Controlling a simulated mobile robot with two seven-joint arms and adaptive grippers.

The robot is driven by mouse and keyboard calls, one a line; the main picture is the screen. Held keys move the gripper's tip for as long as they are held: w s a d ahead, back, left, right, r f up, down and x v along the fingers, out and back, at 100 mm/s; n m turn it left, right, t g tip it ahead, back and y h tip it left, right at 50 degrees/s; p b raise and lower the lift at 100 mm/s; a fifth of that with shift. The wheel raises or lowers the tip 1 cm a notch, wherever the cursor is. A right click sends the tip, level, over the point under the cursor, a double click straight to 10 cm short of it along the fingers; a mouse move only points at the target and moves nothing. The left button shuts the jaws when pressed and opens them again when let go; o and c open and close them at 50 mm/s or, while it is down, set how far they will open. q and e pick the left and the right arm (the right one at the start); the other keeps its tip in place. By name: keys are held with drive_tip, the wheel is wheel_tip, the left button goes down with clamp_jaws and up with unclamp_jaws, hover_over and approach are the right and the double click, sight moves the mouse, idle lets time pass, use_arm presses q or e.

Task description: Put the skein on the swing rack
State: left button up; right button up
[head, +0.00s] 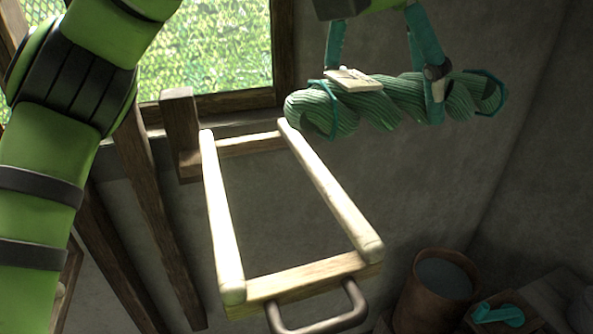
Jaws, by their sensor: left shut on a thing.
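The skein (388,98) is a twisted green hank with teal ties and a pale tag (353,80). It hangs roughly level in the air at the upper right. My left gripper (390,82), with teal fingers, comes down from the top edge and is shut on the skein. The swing rack (315,273) is a wooden frame with two long pale bars and a dark handle (320,320) at its near end. The skein is to the right of the rack's far end and looks higher, apart from the bars. My right gripper is not in view.
Wooden posts (160,215) and a window (215,45) stand behind the rack on the left. A brown bucket (435,295) is at the lower right, with a small teal object (497,315) beside it. The space between the rack's bars is empty.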

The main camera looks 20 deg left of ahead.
use_arm(q)
drive_tip(key=s+a+f, duration=0.1)
drive_tip(key=a, duration=0.1)
drive_tip(key=s+a+f, duration=0.1)
drive_tip(key=a, duration=0.2)
drive_tip(key=s+a+f+p, duration=0.1)
drive_tip(key=a, duration=0.1)
drive_tip(key=shift+s+a+f, duration=0.25)
drive_tip(key=a+f+p, duration=0.2)
drive_tip(key=a+f, duration=0.1)
drive_tip(key=f, duration=0.4)
drive_tip(key=shift+a, duration=0.3)
drive_tip(key=o, duration=1.2)
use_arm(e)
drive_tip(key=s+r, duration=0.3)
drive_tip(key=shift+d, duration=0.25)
use_arm(q)
drive_tip(key=shift+s+r, duration=0.1)
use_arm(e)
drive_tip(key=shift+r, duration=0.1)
